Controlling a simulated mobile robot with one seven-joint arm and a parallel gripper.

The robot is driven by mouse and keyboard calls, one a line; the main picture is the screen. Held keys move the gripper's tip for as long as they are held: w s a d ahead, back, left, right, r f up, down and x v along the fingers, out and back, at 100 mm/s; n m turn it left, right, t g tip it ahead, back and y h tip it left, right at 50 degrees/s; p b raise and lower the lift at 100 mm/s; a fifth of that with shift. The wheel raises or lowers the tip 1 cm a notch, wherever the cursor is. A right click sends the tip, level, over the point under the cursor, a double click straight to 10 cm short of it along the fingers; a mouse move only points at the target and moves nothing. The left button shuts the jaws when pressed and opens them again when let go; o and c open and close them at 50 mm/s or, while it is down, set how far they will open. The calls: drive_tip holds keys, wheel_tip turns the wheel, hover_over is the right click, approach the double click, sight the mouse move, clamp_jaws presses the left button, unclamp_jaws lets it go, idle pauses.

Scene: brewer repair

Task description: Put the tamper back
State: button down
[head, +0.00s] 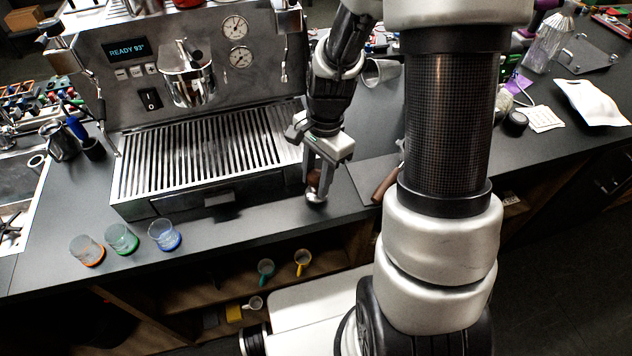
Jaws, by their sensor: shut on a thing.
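My gripper (318,182) is in the head view, just right of the brewer's drip tray and pointing down. It is shut on the tamper (316,197), which has a brown handle between the fingers and a silver base below them. The tamper looks upright, low over the counter near its front edge. I cannot tell whether its base touches the counter. To the right, a dark mat (352,184) lies on the counter, partly hidden by my arm. A brown handle (384,187) shows at the mat, and what it belongs to is hidden behind my arm.
The espresso machine (195,150) stands left of my gripper. Three small glasses (121,239) stand near the counter's front left edge. A metal cup (380,72) lies behind my arm. A white tray (592,103) and a small dark round item (516,123) are at right.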

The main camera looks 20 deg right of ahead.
drive_tip(key=shift+f, duration=0.7)
drive_tip(key=shift+f, duration=0.25)
drive_tip(key=c, duration=1.3)
unclamp_jaws()
drive_tip(key=shift+r, duration=0.1)
